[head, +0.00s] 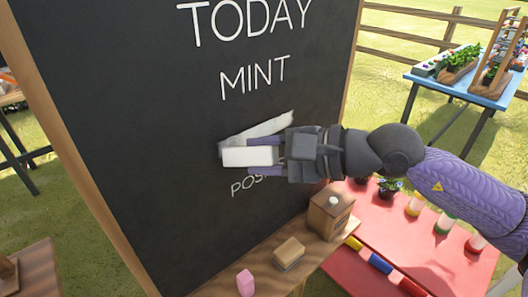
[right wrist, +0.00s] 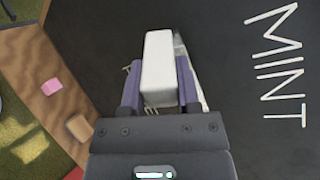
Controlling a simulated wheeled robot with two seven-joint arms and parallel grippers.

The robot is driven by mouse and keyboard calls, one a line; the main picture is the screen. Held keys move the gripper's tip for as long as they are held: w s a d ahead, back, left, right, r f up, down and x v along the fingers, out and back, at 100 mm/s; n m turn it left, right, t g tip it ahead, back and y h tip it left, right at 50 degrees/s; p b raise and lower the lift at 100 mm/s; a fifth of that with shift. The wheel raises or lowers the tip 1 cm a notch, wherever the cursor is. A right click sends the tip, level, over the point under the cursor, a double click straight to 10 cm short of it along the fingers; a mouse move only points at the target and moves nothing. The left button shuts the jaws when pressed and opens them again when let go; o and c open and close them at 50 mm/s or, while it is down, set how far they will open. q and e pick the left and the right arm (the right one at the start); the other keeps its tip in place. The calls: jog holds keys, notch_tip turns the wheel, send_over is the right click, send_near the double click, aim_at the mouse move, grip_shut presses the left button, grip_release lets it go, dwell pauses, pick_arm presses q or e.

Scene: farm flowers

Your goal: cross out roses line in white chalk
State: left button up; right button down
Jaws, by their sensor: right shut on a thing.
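The blackboard (head: 150,130) shows "TODAY" (head: 245,20), "MINT" (head: 253,77) and, lower, a partly hidden word beginning like "ROS" (head: 242,185), which I take for the roses line. My right gripper (head: 264,156) is shut on a thick white chalk (head: 236,157), held at the board just above that word. The chalk also shows between the fingers in the right wrist view (right wrist: 158,65). A broad whitish slanting stroke (head: 270,126) lies just above the chalk, rising to the right, between "MINT" and the lower word. My gripper hides the word's right part. My left gripper is out of view.
A wooden ledge (head: 265,277) below the board holds a pink chalk (head: 245,283), an eraser-like block (head: 288,254) and a wooden box (head: 330,212). A red table (head: 455,275) with pots and jars stands to the right. A blue table (head: 462,85) is behind it.

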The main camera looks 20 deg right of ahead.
jog(key=shift+w+a, duration=0.15)
jog(key=shift+w, duration=0.3)
jog(key=shift+d+f, duration=0.1)
jog(key=shift+d, duration=0.1)
jog(key=d+b, duration=0.1)
jog(key=w+d+b, duration=0.1)
jog(key=d+b, duration=0.1)
jog(key=shift+w+d, duration=0.1)
jog(key=shift+d, duration=0.1)
jog(key=a, duration=0.1)
jog(key=a+p, duration=0.1)
jog(key=s+a, duration=0.1)
jog(key=shift+s+a+r, duration=0.1)
jog(key=shift+a+r, duration=0.1)
jog(key=shift+r, duration=0.1)
jog(key=shift+a+f, duration=0.15)
jog(key=shift+a, duration=0.05)
